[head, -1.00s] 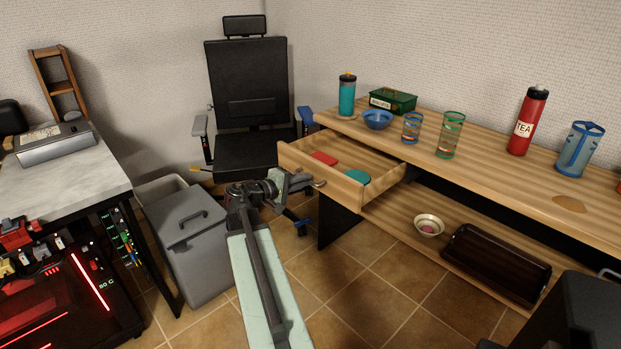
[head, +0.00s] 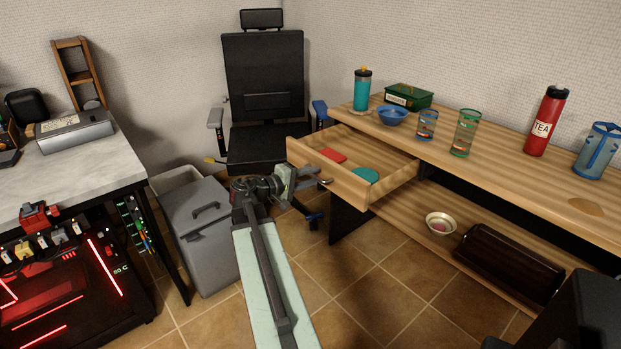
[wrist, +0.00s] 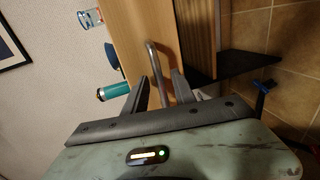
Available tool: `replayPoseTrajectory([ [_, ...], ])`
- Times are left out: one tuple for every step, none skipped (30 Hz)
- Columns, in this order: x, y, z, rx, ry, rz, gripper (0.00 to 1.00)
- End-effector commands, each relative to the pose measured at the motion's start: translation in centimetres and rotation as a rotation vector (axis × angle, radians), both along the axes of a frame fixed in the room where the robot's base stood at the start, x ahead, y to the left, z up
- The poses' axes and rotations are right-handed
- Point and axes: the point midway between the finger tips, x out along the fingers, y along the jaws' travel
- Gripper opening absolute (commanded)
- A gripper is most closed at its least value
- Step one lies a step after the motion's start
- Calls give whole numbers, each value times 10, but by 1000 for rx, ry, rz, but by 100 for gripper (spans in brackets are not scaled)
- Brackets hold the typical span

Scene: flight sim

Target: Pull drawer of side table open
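The side table is the long wooden table (head: 500,148) on the right. Its drawer (head: 325,174) stands well out, with a red item (head: 333,155) and a teal item (head: 366,175) inside. My gripper (head: 314,181) is at the drawer's front face. In the wrist view, the metal bar handle (wrist: 153,60) lies between the two fingers of my gripper (wrist: 158,82). The fingers stand apart, with visible gaps beside the bar; whether they touch it at depth is unclear. The handle's lower end is partly hidden near the fingers.
A grey bin (head: 203,240) stands left of my arm. A black chair (head: 263,90) is behind the drawer. A bowl (head: 440,223) and a dark tray (head: 508,265) sit on the lower shelf. Bottles and cups stand on the tabletop. Tiled floor (head: 370,295) is open in front.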

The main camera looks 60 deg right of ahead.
Motion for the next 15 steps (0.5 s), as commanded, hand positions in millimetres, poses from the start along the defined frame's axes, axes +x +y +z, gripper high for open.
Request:
replayPoseTrajectory([
  [1, 2, 1, 0, 0, 1, 32],
  [2, 5, 2, 0, 0, 1, 32],
  [4, 10, 3, 0, 1, 2, 32],
  [5, 15, 5, 0, 0, 3, 32],
  [7, 21, 6, 0, 0, 4, 32],
  [10, 29, 9, 0, 0, 4, 32],
  [12, 34, 10, 0, -1, 4, 32],
  [14, 40, 11, 0, -1, 4, 32],
  [17, 48, 13, 0, -1, 3, 32],
  [18, 52, 14, 0, -1, 4, 32],
  [20, 57, 14, 0, -1, 3, 32],
  [22, 62, 15, 0, -1, 3, 32],
  [23, 65, 16, 0, 0, 2, 32],
  [24, 67, 16, 0, 0, 2, 32],
  [25, 70, 16, 0, 0, 2, 32],
])
